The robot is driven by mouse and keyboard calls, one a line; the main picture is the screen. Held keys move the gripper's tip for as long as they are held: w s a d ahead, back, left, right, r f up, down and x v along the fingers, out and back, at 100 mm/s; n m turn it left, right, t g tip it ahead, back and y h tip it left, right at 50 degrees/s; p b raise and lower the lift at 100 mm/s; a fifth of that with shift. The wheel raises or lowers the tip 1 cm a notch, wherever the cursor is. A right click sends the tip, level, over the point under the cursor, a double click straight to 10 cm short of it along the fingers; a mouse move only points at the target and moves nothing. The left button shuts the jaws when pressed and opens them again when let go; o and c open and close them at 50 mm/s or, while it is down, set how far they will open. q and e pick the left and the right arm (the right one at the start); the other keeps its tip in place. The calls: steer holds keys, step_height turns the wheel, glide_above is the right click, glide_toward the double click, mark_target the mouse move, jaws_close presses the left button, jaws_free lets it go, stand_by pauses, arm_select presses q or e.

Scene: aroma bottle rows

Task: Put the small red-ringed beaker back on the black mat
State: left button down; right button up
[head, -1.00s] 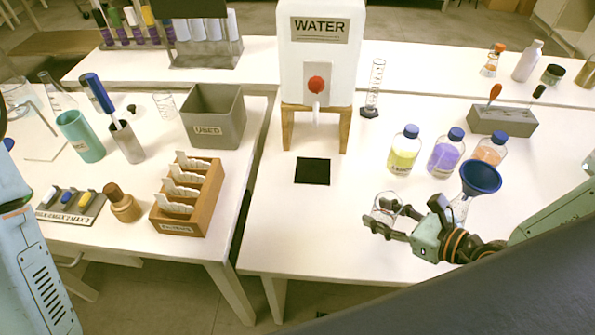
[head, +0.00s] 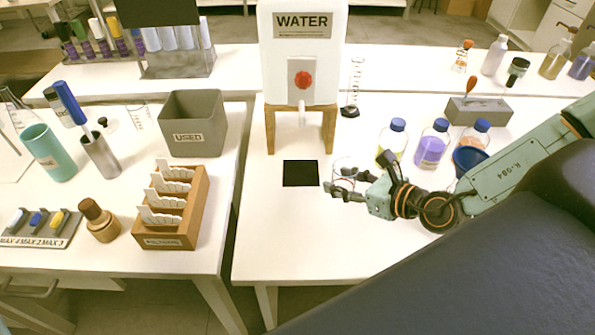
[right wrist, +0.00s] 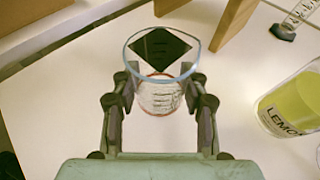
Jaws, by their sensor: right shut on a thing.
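My right gripper (head: 349,183) is shut on the small clear beaker (head: 343,168), just right of the black mat (head: 300,173) in the head view. In the right wrist view the beaker (right wrist: 160,92) is between the two fingers (right wrist: 160,100), with a red ring near its lower end. The black mat (right wrist: 160,46) shows through and beyond the beaker's rim there. The mat lies flat and bare on the white table in front of the water dispenser. I cannot tell how high the beaker is above the table. My left gripper is out of view.
The water dispenser (head: 301,50) stands on wooden legs behind the mat. A yellow bottle (head: 393,140), a purple bottle (head: 432,146) and a blue funnel (head: 469,160) are close behind my right arm. The table in front of the mat is clear.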

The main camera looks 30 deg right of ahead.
steer(key=b, duration=0.6)
glide_above(301, 173)
steer(key=s, duration=0.2)
steer(key=shift+w+d, duration=0.15)
steer(key=shift+d, duration=0.25)
steer(key=shift+w+a, duration=0.35)
steer(key=shift+w, duration=0.25)
steer(key=shift+w+f, duration=0.1)
steer(key=shift+w, duration=0.2)
step_height(301, 173, down, 3)
steer(key=shift+s+r+b, duration=0.15)
steer(key=shift+r+b, duration=0.05)
steer(key=shift+b, duration=0.7)
steer(key=shift+f, duration=0.4)
steer(key=shift+w, duration=0.25)
steer(key=shift+s+f+b, duration=0.15)
steer(key=shift+s+b, duration=0.05)
steer(key=shift+b, duration=0.1)
